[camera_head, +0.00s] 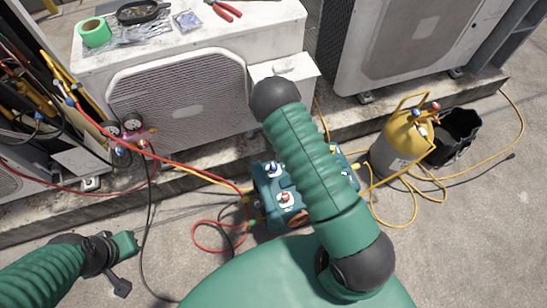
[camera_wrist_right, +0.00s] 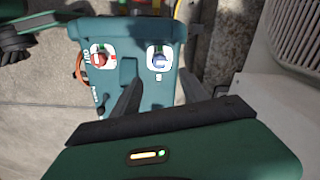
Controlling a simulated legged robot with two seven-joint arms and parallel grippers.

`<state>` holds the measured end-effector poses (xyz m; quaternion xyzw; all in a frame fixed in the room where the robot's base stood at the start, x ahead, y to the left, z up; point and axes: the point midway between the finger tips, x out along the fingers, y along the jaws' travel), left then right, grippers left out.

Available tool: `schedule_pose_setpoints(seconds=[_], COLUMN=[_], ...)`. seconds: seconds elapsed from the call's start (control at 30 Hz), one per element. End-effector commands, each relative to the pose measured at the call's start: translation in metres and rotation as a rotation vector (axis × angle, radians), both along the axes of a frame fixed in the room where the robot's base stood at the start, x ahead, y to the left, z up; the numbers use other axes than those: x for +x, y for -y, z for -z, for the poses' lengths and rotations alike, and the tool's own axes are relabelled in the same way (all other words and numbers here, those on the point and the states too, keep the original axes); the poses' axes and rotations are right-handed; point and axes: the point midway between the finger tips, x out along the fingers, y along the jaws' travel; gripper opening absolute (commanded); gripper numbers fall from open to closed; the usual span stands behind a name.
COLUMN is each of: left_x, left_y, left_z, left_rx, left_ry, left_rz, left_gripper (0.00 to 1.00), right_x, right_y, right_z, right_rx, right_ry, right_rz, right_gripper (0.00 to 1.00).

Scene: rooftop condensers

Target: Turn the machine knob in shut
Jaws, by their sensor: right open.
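The teal machine (camera_head: 268,214) stands on the ground at the centre, partly hidden by my right arm. Its top carries a blue knob (camera_head: 275,169) and a red knob (camera_head: 285,197). In the right wrist view, the blue knob (camera_wrist_right: 159,60) is at upper right and the red knob (camera_wrist_right: 99,58) at upper left, with lettering that looks like OUT beside the red one. My right gripper (camera_wrist_right: 158,88) is open and empty, its two dark fingers pointing at the panel just below the blue knob. My left gripper (camera_head: 122,264) is low at the left, away from the machine; its jaw gap is unclear.
Red and yellow hoses run from the gauges (camera_head: 132,130) to the machine. A yellow cylinder (camera_head: 402,142) and a black bucket (camera_head: 459,137) stand at right. The condenser unit (camera_head: 180,95) is behind, with pliers (camera_head: 223,9) and tape (camera_head: 94,32) on top. Hoses lie on the concrete.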

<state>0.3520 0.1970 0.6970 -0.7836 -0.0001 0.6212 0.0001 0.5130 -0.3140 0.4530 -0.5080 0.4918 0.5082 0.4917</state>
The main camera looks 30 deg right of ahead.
Motion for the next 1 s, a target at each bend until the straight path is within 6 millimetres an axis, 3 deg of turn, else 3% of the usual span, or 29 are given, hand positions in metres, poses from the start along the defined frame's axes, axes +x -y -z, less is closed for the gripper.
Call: schedule_pose_setpoints(seconds=[0.03,0.23,0.83,0.93,1.0], left_x=[0.0,0.0,0.0,0.0,0.0], left_y=[0.0,0.0,0.0,0.0,0.0], left_z=[-0.01,-0.02,-0.02,-0.021,-0.021], left_rx=[0.0,0.0,0.0,0.0,0.0], left_ry=[0.0,0.0,0.0,0.0,0.0], left_rz=[0.0,0.0,0.0,0.0,0.0], left_gripper=[0.0,0.0,0.0,0.0,0.0], right_x=[0.001,0.001,0.0,-0.004,-0.015], right_y=[0.0,0.0,-0.002,-0.012,-0.028], right_z=[-0.02,-0.057,-0.067,-0.092,-0.124], right_rx=[0.0,0.0,0.001,0.008,0.012], right_ry=[0.003,0.001,0.003,0.02,0.044], right_rz=[-0.001,-0.001,-0.011,-0.105,-0.253], right_gripper=[0.52,0.52,0.52,0.52,0.52])
